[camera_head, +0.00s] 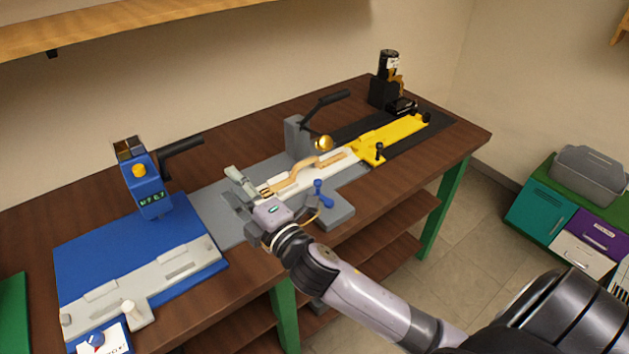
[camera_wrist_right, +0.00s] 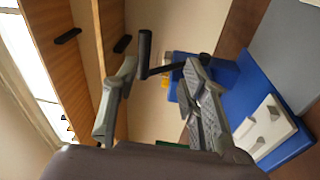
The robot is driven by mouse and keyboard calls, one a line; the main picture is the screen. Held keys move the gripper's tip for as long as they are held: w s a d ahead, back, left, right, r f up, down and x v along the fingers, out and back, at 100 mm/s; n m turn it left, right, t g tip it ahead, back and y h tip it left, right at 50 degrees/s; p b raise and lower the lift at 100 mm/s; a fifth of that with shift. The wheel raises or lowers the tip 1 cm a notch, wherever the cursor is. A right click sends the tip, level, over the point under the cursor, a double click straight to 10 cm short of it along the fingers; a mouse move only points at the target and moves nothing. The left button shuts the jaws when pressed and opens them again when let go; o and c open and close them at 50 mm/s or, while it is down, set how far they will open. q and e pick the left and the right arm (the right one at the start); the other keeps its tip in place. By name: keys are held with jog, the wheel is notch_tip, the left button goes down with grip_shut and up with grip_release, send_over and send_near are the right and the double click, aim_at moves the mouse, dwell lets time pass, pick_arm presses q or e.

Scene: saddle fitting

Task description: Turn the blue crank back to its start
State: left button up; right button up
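The blue crank (camera_head: 322,193) stands at the front of the grey middle fixture (camera_head: 338,210), its knob end up. My right gripper (camera_head: 233,191) is just left of the crank, above the left part of this fixture, and does not touch the crank. In the right wrist view, the right gripper (camera_wrist_right: 160,70) has its fingers apart, with nothing held between them. The blue crank does not show in that view. A tan curved part (camera_head: 300,173) lies along the pale bed of the fixture, behind my wrist. My left gripper is not in view.
A blue press (camera_head: 148,190) with a black lever stands at the left and also shows in the wrist view (camera_wrist_right: 225,85). A black lever (camera_head: 327,103) rises behind the fixture. A yellow slide (camera_head: 398,137) lies to the right. Bare brown table (camera_head: 200,299) lies in front.

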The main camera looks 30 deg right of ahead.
jog(key=s+a+r+n+g+y, duration=0.1)
jog(key=a+r+n+y, duration=0.8)
jog(key=n, duration=0.5)
notch_tip(320, 180, up, 2)
jog(key=s+a+n+g+y, duration=0.25)
jog(key=n+g+y, duration=0.25)
jog(key=n, duration=0.3)
jog(key=n+g+h, duration=0.9)
jog(key=n+h, duration=1.1)
jog(key=n, duration=0.5)
send_near(318, 181)
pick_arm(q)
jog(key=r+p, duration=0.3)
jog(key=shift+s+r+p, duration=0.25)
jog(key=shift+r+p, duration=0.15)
pick_arm(e)
jog(key=x, duration=0.9)
